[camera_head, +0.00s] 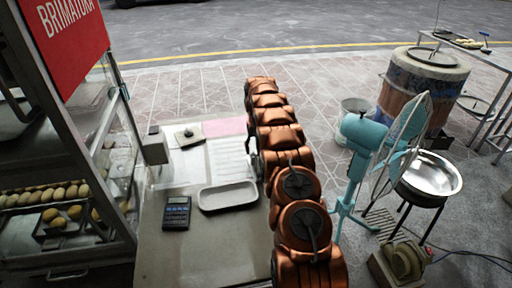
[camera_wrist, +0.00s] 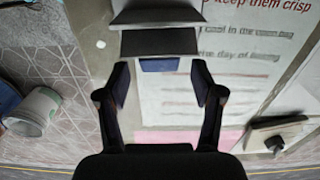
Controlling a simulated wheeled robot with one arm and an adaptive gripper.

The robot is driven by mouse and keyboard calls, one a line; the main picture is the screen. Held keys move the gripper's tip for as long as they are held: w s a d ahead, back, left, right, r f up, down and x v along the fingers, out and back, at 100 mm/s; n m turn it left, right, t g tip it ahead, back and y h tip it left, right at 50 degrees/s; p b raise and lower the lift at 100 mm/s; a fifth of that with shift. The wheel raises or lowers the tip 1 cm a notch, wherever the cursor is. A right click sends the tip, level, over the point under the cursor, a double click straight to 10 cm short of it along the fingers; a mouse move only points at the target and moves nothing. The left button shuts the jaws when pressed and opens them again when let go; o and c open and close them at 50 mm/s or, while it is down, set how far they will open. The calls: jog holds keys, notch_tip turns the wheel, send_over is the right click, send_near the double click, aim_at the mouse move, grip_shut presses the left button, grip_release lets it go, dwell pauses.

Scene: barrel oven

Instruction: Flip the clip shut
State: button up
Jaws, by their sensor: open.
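In the wrist view, a dark grey piece with a flat bar (camera_wrist: 160,42) and a small blue part (camera_wrist: 160,65) is at the top centre, over the edge of a white printed sheet (camera_wrist: 180,100). It looks like the clip, but I cannot tell for sure or see whether its flap is up. My gripper (camera_wrist: 160,80) has its two dark fingers spread apart, one on each side of the blue part, with nothing held. I cannot tell the height gap. In the head view my copper arm covers the clip's likely spot; the sheet (camera_head: 232,160) lies left of the arm.
The counter (camera_head: 160,255) holds a white tray (camera_head: 228,196), a calculator (camera_head: 177,213), a pink sheet (camera_head: 222,127) and a knobbed item (camera_head: 188,135). A glass display case (camera_head: 118,165) stands left. A teal fan (camera_head: 358,160), a bucket (camera_head: 355,106) and a metal bowl (camera_head: 430,174) stand right.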

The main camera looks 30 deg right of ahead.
jog(key=shift+f, duration=0.2)
jog(key=shift+c, duration=0.4)
jog(key=c, duration=1.1)
